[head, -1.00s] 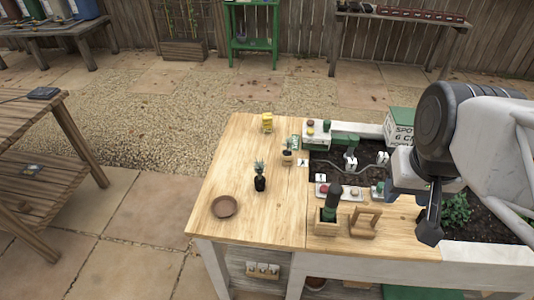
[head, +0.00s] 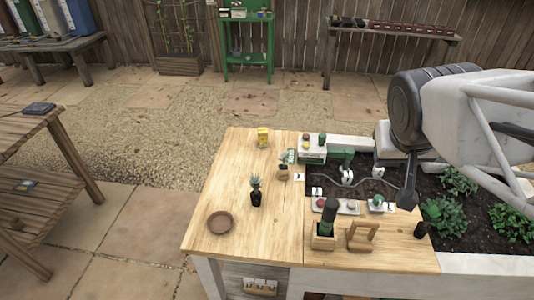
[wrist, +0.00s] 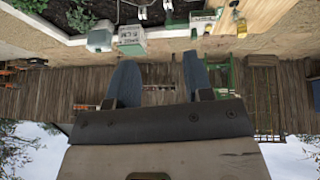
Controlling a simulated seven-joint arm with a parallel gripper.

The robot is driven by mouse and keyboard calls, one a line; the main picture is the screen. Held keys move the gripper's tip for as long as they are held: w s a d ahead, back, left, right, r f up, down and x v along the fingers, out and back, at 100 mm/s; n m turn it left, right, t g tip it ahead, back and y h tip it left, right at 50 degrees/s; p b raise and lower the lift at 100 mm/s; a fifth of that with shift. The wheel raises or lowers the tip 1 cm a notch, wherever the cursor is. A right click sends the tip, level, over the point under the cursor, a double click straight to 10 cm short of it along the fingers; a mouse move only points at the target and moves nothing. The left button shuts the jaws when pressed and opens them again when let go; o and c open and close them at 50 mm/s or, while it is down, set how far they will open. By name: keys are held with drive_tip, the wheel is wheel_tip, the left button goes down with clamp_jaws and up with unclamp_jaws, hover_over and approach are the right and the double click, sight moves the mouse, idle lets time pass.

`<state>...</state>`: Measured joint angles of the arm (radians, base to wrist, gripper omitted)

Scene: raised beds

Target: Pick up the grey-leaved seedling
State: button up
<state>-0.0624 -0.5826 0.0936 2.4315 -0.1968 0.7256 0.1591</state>
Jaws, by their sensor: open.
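The grey-leaved seedling (head: 256,184) stands upright in a small black pot (head: 256,199) on the wooden bench top, right of a brown saucer. Its leaves look grey-green. My gripper (head: 410,200) is over the soil bed at the right of the bench, well apart from the seedling. In the wrist view my gripper (wrist: 158,85) shows two separated fingers with nothing between them. I cannot make out the seedling for certain in the wrist view.
A brown saucer (head: 220,222) lies left of the seedling. A yellow tin (head: 263,137) stands behind it. A wooden holder (head: 324,236) with a dark-topped green item and a wooden stand (head: 362,236) are at the front right. The bench's left part is mostly clear.

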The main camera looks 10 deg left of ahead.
drive_tip(key=w+a+n+t, duration=0.1)
drive_tip(key=w+a+t, duration=0.25)
drive_tip(key=w, duration=0.45)
drive_tip(key=n+t+y, duration=0.1)
drive_tip(key=n+y, duration=0.7)
drive_tip(key=y, duration=0.4)
hover_over(257, 185)
drive_tip(key=s+d, duration=0.1)
drive_tip(key=s, duration=0.1)
drive_tip(key=f, duration=3)
drive_tip(key=shift+w+d+f, duration=0.15)
drive_tip(key=shift+w+d, duration=0.05)
drive_tip(key=shift+d, duration=0.05)
drive_tip(key=shift+w, duration=0.1)
drive_tip(key=shift+x, duration=2.45)
